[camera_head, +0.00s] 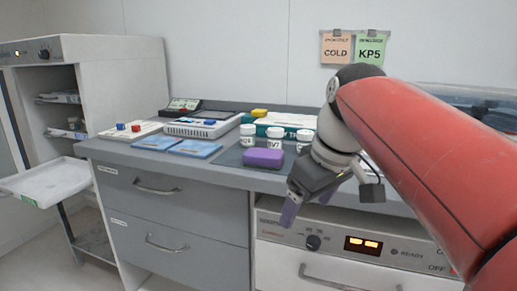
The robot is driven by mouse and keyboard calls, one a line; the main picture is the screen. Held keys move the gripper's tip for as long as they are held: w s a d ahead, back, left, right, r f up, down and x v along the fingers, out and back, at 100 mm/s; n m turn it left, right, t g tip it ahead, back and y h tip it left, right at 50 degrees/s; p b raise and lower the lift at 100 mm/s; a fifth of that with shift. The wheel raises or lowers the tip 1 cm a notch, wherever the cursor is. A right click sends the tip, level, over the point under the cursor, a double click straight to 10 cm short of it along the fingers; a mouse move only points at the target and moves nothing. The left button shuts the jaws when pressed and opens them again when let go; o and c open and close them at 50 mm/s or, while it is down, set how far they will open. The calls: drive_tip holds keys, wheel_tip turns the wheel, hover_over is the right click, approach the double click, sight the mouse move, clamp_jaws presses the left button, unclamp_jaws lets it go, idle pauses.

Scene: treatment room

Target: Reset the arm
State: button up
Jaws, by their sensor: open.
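My arm, red with a grey wrist, reaches in from the right side of the head view. My gripper (290,210) points downward in front of the counter's front edge. Its jaws are open and no object shows between them. A purple block (263,158) lies on a dark mat on the counter, behind and to the left of my gripper, apart from it. My forearm hides part of the counter's right side.
The grey counter (120,152) holds white-capped jars (275,138), blue flat packs (193,148) and a device (203,125). Below are drawers (160,212) and a unit with a lit display (363,245). At left, a white tray (40,181) sticks out from an open cabinet.

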drive_tip(key=s+d+f+m+t+h, duration=0.1)
drive_tip(key=s+d+f+m, duration=0.2)
drive_tip(key=s+f, duration=0.3)
drive_tip(key=s+d+f+m+t+h, duration=0.1)
drive_tip(key=s+d+f+m, duration=0.2)
drive_tip(key=f, duration=0.9)
drive_tip(key=s+m, duration=0.1)
drive_tip(key=s, duration=0.2)
drive_tip(key=shift+s+d+m, duration=0.3)
drive_tip(key=shift+s+d, duration=0.05)
drive_tip(key=shift+s, duration=0.05)
